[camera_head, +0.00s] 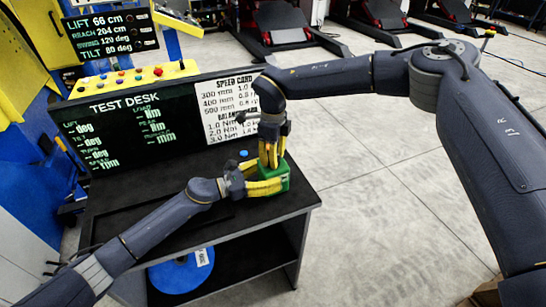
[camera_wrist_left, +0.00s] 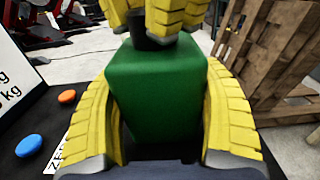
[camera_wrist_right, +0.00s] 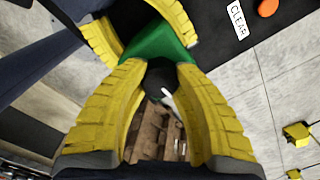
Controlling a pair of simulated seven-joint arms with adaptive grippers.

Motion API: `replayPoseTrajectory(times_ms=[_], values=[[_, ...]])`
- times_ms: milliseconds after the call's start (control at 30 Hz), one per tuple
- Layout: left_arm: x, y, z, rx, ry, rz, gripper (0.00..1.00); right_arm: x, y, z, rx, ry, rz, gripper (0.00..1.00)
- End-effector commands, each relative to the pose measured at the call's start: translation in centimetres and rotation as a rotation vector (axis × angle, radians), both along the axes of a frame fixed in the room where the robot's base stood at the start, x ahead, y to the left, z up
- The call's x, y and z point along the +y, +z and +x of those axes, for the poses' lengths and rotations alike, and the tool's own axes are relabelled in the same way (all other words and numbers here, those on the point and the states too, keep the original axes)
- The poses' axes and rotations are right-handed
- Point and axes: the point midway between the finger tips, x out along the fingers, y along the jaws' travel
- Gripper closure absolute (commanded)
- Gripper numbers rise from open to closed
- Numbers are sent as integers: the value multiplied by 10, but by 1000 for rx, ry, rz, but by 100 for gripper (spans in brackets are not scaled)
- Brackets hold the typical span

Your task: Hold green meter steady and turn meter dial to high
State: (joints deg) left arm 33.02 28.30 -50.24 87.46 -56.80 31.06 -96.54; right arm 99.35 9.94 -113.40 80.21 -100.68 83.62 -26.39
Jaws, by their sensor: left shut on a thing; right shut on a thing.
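The green meter (camera_head: 268,186) sits on the dark desk top near its right front corner. It is a green box that fills the middle of the left wrist view (camera_wrist_left: 152,90). My left gripper (camera_head: 268,186) has its yellow fingers on two opposite sides of the box. My right gripper (camera_head: 270,158) points down from above with its yellow fingers around the dark dial (camera_wrist_left: 150,42) on top of the meter. The dial also shows between the fingers in the right wrist view (camera_wrist_right: 160,77), with a pale pointer mark beside it. The dial's setting marks cannot be read.
A test desk panel (camera_head: 115,125) and a white speed card (camera_head: 228,105) stand at the back of the desk. A blue button (camera_wrist_left: 28,146) and an orange button (camera_wrist_left: 67,97) lie near the meter. A blue disc (camera_head: 180,272) is on the shelf below.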

Motion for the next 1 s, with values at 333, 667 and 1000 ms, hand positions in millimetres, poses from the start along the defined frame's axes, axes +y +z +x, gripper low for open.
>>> replayPoseTrajectory(times_ms=[333, 667, 1000], values=[[1, -1, 1, 0, 3, 1, 78, 1, 0, -1, 3, -284, 1, 100], [1, -1, 1, -1, 3, 1, 78, 1, 0, -2, 4, -457, 1, 100], [1, -1, 1, -1, 4, 1, 78, 1, 0, -2, 4, -516, 0, 100]])
